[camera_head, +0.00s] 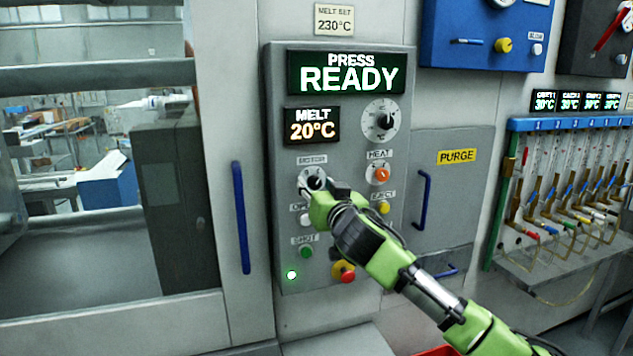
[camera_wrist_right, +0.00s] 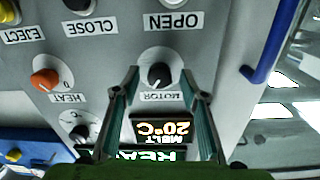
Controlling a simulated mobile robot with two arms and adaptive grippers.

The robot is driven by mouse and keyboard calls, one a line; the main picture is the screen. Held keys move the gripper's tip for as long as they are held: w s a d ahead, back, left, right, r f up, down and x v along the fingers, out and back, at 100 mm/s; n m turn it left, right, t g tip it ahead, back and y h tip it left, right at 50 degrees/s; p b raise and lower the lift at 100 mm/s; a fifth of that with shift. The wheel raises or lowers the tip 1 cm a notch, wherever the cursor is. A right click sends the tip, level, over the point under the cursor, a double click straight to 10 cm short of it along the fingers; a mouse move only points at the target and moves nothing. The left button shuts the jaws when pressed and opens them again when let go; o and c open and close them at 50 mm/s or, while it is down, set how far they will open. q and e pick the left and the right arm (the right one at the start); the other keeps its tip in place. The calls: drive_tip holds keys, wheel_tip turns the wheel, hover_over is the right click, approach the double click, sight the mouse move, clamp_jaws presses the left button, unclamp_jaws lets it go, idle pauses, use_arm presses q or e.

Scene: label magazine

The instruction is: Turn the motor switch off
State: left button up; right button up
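The motor switch is a black rotary knob (camera_head: 313,179) on the grey press panel (camera_head: 287,235), below the melt display (camera_head: 311,125). In the right wrist view, which is upside down, the motor knob (camera_wrist_right: 159,75) sits above its MOTOR label (camera_wrist_right: 160,96). In the wrist view the fingertips of my right gripper (camera_wrist_right: 160,71) are apart, one on each side of the knob, with visible gaps. Whether they touch it, and the knob's exact setting, I cannot tell. My left gripper is out of view.
Close by are the orange heat knob (camera_head: 381,175), a white button (camera_head: 305,219), a green button (camera_head: 306,252), a yellow eject button (camera_head: 383,207) and a red mushroom button (camera_head: 343,271). A blue door handle (camera_head: 241,218) stands left of the panel. The display reads PRESS READY (camera_head: 347,74).

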drive_tip(key=shift+w+a, duration=0.1)
drive_tip(key=shift+w, duration=0.3)
drive_tip(key=c, duration=1.1)
drive_tip(key=shift+n, duration=0.5)
drive_tip(key=shift+c, duration=0.2)
drive_tip(key=n+p, duration=0.2)
drive_tip(key=n, duration=0.3)
drive_tip(key=shift+n, duration=0.4)
drive_tip(key=n+p, duration=0.2)
drive_tip(key=n, duration=0.2)
drive_tip(key=shift+f+n+p, duration=0.1)
drive_tip(key=shift+n+p, duration=0.7)
drive_tip(key=shift+n, duration=0.9)
drive_tip(key=shift+o, duration=0.2)
drive_tip(key=shift+y, duration=0.3)
drive_tip(key=shift+c, duration=0.2)
